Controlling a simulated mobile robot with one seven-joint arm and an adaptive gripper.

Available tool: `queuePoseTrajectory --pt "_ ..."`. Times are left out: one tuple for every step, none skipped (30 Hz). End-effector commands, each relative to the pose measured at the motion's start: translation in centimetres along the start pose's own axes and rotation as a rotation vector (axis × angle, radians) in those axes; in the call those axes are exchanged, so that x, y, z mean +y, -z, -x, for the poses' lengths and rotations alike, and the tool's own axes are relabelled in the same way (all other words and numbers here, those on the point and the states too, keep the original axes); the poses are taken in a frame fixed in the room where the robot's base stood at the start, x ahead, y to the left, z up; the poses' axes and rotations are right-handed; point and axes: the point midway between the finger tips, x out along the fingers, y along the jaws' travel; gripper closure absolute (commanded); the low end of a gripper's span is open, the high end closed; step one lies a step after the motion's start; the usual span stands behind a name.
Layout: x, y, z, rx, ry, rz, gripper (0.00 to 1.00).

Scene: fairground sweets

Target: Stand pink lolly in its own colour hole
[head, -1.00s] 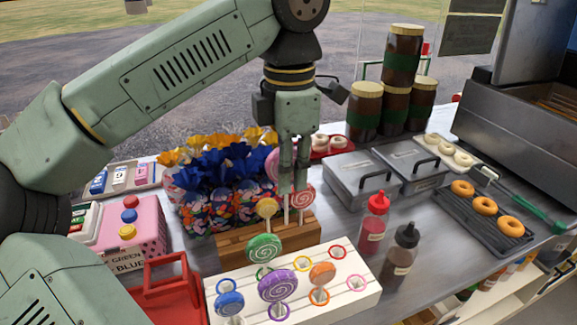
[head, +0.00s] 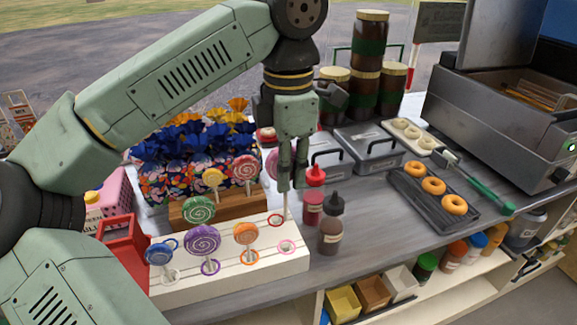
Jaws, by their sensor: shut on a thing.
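My gripper (head: 291,186) is shut on the pink lolly (head: 271,164), whose head is mostly hidden behind the fingers. Its pale stick (head: 286,206) hangs below the fingers, close to upright, near the back right of the white stand (head: 178,293). The pink-ringed hole (head: 287,247) is empty at the stand's front right, nearer the camera than the stick. Whether the stick's tip touches the stand I cannot tell.
Blue (head: 159,253), purple (head: 202,240), orange (head: 245,233) and green (head: 198,210) lollies stand in the white stand. The red-ringed hole (head: 275,220) is empty. Yellow (head: 212,180) and red (head: 245,168) lollies stand at the wooden block (head: 190,212). Sauce bottles (head: 331,236) are close right.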

Motion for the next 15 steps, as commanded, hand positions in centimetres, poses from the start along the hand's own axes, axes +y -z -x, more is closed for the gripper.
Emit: queuePoseTrajectory --pt "0.0 0.0 -0.1 0.000 0.000 -0.001 1.00" --pt "0.0 0.0 -0.1 0.000 0.000 -0.001 1.00" --pt "0.0 0.0 -0.2 0.000 0.000 -0.001 1.00" --pt "0.0 0.0 -0.4 0.000 0.000 -0.001 1.00" --pt "0.0 0.0 -0.5 0.000 0.000 -0.001 1.00" --pt "0.0 0.0 -0.8 0.000 0.000 -0.001 1.00" --pt "0.0 0.0 -1.0 0.000 0.000 -0.001 1.00" --pt "0.0 0.0 -1.3 0.000 0.000 -0.001 1.00" --pt "0.0 0.0 -1.7 0.000 0.000 -0.002 1.00" --pt "0.0 0.0 -2.1 0.000 0.000 -0.002 1.00" --pt "0.0 0.0 -2.4 0.000 0.000 -0.002 1.00" --pt "0.0 0.0 -3.0 0.000 0.000 -0.002 1.00" --pt "0.0 0.0 -3.3 0.000 0.000 -0.002 1.00" --pt "0.0 0.0 -3.7 0.000 0.000 -0.002 1.00" --pt "0.0 0.0 -4.3 0.000 0.000 -0.002 1.00"
